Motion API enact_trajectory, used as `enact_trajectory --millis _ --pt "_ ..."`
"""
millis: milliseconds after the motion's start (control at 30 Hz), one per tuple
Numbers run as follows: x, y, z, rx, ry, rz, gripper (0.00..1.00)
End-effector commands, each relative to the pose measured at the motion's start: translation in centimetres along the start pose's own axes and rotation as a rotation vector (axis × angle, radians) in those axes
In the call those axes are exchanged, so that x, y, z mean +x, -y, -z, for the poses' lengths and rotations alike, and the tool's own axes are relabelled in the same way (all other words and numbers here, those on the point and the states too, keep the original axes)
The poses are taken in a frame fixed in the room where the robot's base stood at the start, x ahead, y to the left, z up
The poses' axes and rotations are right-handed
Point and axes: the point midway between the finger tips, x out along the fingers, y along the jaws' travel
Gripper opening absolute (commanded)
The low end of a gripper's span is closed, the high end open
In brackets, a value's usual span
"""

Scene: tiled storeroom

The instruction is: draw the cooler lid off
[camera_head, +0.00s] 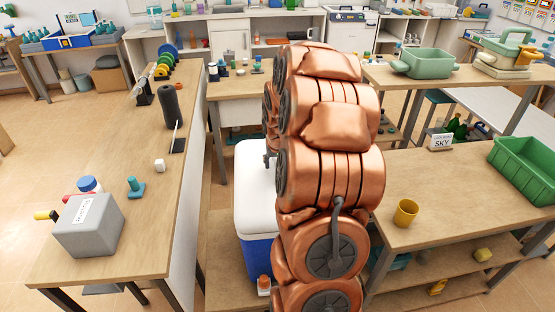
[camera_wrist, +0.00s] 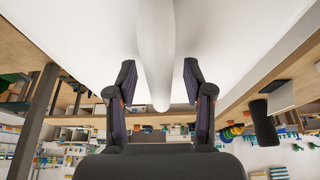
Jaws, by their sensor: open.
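The cooler has a blue body (camera_head: 258,257) and a white lid (camera_head: 254,185), and it stands on a low wooden surface in the head view. My copper-coloured arm hides its right part. In the wrist view the white underside or face of the lid (camera_wrist: 75,35) fills the top. A rounded white bar, seemingly the lid's handle (camera_wrist: 156,50), runs down between my two dark fingers. My gripper (camera_wrist: 159,68) is open, with one finger on each side of the bar and visible gaps to both. The fingers are mostly hidden behind my arm in the head view.
A long bench (camera_head: 150,235) with a grey box (camera_head: 88,226) lies left of the cooler. A table (camera_head: 455,190) with a yellow cup (camera_head: 405,212) and green crate (camera_head: 525,170) stands at right. A small orange-capped bottle (camera_head: 264,285) stands before the cooler.

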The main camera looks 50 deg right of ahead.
Motion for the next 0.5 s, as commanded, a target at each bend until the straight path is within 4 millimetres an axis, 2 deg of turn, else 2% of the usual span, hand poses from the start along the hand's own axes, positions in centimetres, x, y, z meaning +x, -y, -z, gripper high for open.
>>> enact_trajectory --millis 67,500 --pt "0.00 0.00 0.00 0.000 0.000 0.000 0.52" --pt "-0.02 0.02 -0.02 -0.001 0.001 0.000 0.07"
